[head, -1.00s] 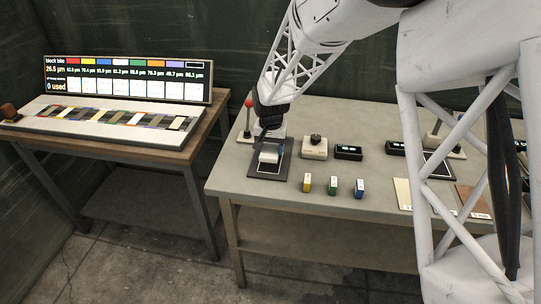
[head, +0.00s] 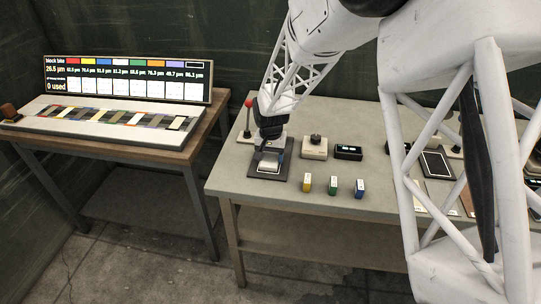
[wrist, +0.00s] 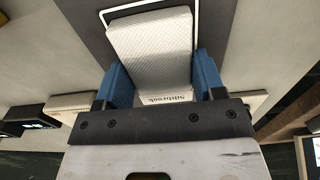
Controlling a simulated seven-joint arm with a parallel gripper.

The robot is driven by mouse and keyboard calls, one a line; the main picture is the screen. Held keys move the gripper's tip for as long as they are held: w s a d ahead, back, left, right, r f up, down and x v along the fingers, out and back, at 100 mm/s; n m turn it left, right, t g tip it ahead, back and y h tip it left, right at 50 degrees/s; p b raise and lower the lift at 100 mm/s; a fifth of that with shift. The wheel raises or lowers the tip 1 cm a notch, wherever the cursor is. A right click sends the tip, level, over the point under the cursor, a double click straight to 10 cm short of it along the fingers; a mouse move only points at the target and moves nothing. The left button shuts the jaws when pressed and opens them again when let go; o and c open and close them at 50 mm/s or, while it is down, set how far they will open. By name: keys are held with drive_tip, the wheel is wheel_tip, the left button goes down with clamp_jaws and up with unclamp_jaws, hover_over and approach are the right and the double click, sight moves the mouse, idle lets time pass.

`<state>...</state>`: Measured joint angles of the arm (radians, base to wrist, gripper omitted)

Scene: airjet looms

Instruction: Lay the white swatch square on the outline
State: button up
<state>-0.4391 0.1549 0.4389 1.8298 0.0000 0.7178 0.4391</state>
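The white swatch (wrist: 155,50), a pale textured block with lettering on its near end, is between the blue fingers of my gripper (wrist: 163,88) in the wrist view. Both fingers sit against its sides. In the head view the swatch (head: 269,161) is low over the dark mat at the table's left part, under my gripper (head: 270,148). A white outline (wrist: 197,18) shows on the mat beyond the swatch's far end and right side; the rest of it is hidden. I cannot tell whether the swatch touches the mat.
A red-knobbed lever (head: 248,118) stands behind the mat. A beige box with a black knob (head: 315,147) and a black display (head: 348,152) are to the right. Yellow (head: 307,183), green (head: 333,186) and blue (head: 359,188) blocks stand in front of them.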

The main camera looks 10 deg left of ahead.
sight(271, 157)
drive_tip(key=o, duration=0.5)
drive_tip(key=shift+c, duration=0.2)
drive_tip(key=shift+r, duration=0.2)
wheel_tip(271, 157, up, 12)
idle(0.3)
idle(0.8)
